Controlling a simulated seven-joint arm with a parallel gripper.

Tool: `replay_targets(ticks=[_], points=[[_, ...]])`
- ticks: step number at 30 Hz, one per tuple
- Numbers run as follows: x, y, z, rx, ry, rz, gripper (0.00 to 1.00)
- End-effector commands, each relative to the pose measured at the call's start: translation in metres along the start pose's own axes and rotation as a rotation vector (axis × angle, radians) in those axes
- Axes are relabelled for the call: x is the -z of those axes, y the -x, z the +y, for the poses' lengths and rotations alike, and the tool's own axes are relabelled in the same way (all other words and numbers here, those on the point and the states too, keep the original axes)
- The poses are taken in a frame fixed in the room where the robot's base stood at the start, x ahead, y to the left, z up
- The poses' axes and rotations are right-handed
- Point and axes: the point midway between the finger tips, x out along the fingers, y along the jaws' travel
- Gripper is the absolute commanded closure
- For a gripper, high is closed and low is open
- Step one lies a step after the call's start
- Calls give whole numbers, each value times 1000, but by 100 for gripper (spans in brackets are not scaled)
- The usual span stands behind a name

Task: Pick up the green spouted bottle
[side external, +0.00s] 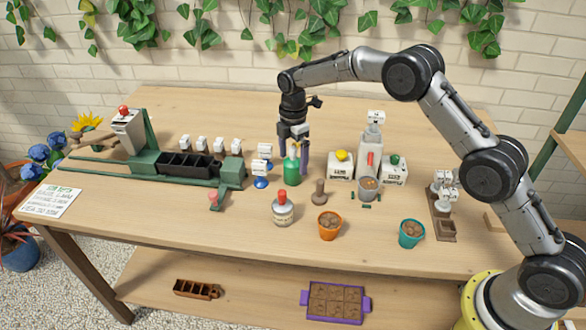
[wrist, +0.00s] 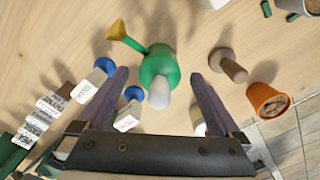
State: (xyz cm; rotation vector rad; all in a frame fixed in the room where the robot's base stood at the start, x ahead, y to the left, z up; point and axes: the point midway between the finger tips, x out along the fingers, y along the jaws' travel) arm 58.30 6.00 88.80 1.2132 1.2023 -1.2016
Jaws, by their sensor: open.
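The green spouted bottle (side external: 292,171) stands upright on the table near its middle. In the wrist view the bottle (wrist: 157,67) shows its round green body, pale top and yellow spout pointing to the upper left. My gripper (side external: 294,158) points down at the bottle with its fingers apart, one on each side in the side view. In the wrist view my gripper (wrist: 160,74) is open, with the bottle in line with the gap between the fingertips. I see no clear contact between fingers and bottle.
Blue-based labels (side external: 260,180) stand close left of the bottle. A brown wooden tamper (side external: 319,197) is close right. A red-capped bottle (side external: 283,211) and an orange pot (side external: 330,228) stand in front. A dispenser with a grey pot (side external: 368,189) is further right.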

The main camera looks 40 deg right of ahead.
Motion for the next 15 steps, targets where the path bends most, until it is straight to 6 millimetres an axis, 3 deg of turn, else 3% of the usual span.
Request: replay_targets(ticks=[4,11,15], points=[[-1,-13,0,0,-1,0,0],[-1,-14,0,-1,-1,0,0],[-1,-14,0,-1,-1,0,22]])
